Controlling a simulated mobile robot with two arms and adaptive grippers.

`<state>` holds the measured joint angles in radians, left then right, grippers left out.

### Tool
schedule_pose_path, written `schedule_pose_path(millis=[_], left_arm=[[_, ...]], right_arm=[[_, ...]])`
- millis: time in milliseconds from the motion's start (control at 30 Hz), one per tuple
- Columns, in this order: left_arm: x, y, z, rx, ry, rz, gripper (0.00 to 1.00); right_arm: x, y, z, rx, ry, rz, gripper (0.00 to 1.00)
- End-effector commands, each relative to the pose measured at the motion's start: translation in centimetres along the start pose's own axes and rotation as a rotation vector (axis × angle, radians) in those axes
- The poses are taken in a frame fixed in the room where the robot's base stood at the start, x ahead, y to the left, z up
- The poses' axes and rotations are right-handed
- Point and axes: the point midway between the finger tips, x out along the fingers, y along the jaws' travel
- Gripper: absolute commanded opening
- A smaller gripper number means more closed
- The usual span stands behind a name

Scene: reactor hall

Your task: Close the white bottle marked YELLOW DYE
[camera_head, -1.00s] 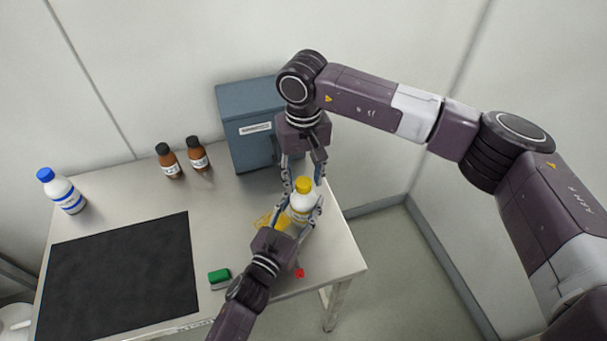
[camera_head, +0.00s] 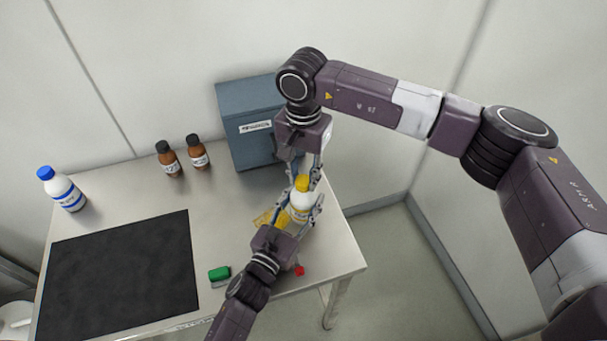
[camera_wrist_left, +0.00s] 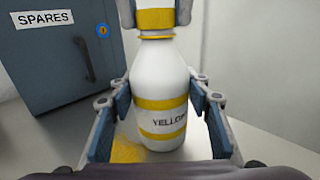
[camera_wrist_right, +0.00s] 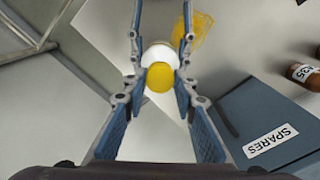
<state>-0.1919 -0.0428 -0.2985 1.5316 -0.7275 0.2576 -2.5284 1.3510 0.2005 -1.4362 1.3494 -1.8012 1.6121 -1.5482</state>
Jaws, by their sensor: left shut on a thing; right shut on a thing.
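The white bottle (camera_head: 300,213) with yellow bands stands upright near the table's right edge. Its label reads "YELLOW" in the left wrist view (camera_wrist_left: 165,90), with the rest turned out of sight. My left gripper (camera_head: 303,207) is shut around the bottle's body from the front. The yellow cap (camera_head: 302,183) is at the bottle's mouth, in line with the neck; it also shows from above in the right wrist view (camera_wrist_right: 160,77). My right gripper (camera_head: 304,179) comes from above and is shut on the cap. Its fingers partly hide the cap, so I cannot tell how tightly it sits.
A yellow spill (camera_head: 263,217) lies left of the bottle. A blue-grey SPARES cabinet (camera_head: 250,110) stands behind. Two brown bottles (camera_head: 168,160), a blue-capped white bottle (camera_head: 64,192), a black mat (camera_head: 120,275), a green block (camera_head: 219,273) and a small red thing (camera_head: 299,270) are around.

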Motion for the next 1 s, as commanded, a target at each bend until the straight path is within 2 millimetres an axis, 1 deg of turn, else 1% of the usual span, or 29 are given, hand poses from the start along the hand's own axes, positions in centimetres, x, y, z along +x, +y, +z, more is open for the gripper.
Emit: schedule_pose_path(millis=[100, 1000], left_arm=[[0.00, 0.01, -0.04, 0.000, 0.001, 0.000, 0.00], [-0.01, -0.01, -0.03, 0.000, 0.001, 0.000, 0.00]], right_arm=[[-0.01, -0.01, -0.01, 0.218, 0.000, -0.001, 0.00], [0.13, -0.02, 0.00, 1.898, -0.005, 0.001, 0.00]])
